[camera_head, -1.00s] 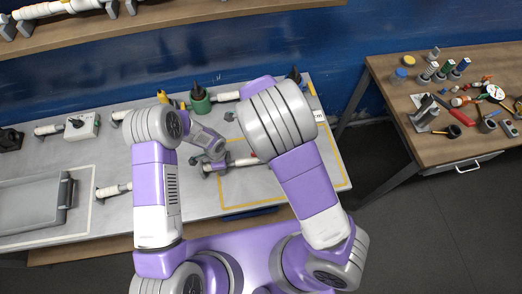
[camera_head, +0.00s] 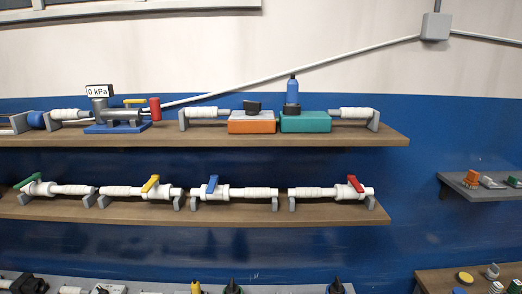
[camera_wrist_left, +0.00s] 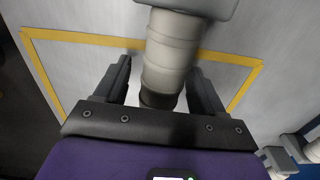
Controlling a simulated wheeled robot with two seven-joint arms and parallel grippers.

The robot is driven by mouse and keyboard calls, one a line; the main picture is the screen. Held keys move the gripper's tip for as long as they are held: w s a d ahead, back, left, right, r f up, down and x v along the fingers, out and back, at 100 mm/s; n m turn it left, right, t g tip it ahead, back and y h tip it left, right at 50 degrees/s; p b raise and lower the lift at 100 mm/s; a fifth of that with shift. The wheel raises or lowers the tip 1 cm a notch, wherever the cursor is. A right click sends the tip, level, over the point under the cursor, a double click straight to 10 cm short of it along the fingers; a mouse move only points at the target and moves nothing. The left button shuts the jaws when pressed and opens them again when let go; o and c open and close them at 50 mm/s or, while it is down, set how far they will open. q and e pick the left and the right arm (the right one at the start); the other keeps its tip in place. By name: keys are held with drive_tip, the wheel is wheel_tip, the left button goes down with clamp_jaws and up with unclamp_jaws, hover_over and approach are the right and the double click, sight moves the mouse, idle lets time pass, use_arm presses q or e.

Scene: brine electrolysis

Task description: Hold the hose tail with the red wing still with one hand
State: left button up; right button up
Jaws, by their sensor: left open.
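A white ribbed hose tail (camera_head: 325,192) with a red wing (camera_head: 355,183) lies level at the right end of the lower wall shelf, on two grey supports. In the left wrist view my left gripper (camera_wrist_left: 160,68) is open, with one dark finger on each side of a pale ribbed cylinder (camera_wrist_left: 170,50). The cylinder has a dark end near the palm. No red wing shows on it there, and I cannot tell whether the fingers touch it. No gripper shows in the head view, and my right gripper is in neither view.
Tails with green (camera_head: 28,181), yellow (camera_head: 150,183) and blue (camera_head: 212,184) wings share the lower shelf (camera_head: 240,214). The upper shelf (camera_head: 250,139) holds a gauge unit (camera_head: 115,112) and two boxes. Yellow tape (camera_wrist_left: 90,38) marks the grey surface under my left gripper.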

use_arm(q)
wheel_tip(320, 180, up, 12)
drive_tip(key=shift+f, duration=0.1)
idle(0.5)
